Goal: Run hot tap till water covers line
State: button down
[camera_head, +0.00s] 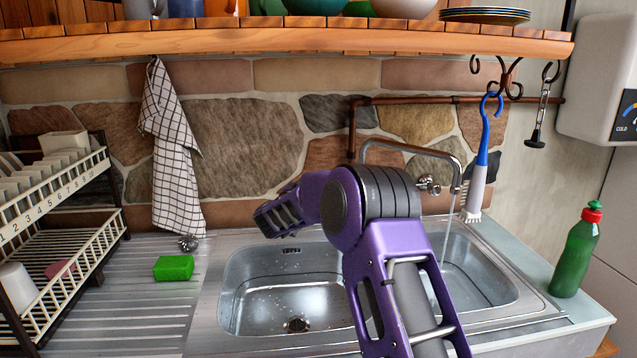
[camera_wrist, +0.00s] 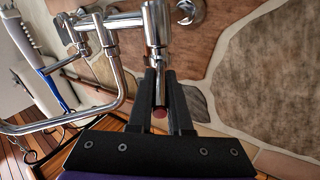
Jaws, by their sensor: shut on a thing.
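My gripper (camera_wrist: 160,76) shows in the wrist view with its two black fingers closed around the chrome tap handle (camera_wrist: 157,38). A red tip (camera_wrist: 160,112) shows between the fingers. In the head view my purple arm hides the gripper and this handle. The chrome spout (camera_head: 410,148) reaches over the right basin (camera_head: 480,268), and a thin stream of water (camera_head: 445,243) falls from it. My arm covers part of that basin, so its water level is unclear. A dark line runs around the left basin (camera_head: 255,262), whose drain shows at the bottom.
A brush (camera_head: 484,150) hangs beside the spout. A green bottle (camera_head: 576,250) stands on the right ledge. A checked towel (camera_head: 172,150), a green sponge (camera_head: 173,268) and a dish rack (camera_head: 60,250) are at the left. A wooden shelf (camera_head: 290,45) runs above.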

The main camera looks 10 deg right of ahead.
jog(key=c, duration=0.8)
grip_release()
jog(key=shift+c, duration=0.2)
jog(key=v, duration=1.7)
jog(key=shift+s, duration=0.2)
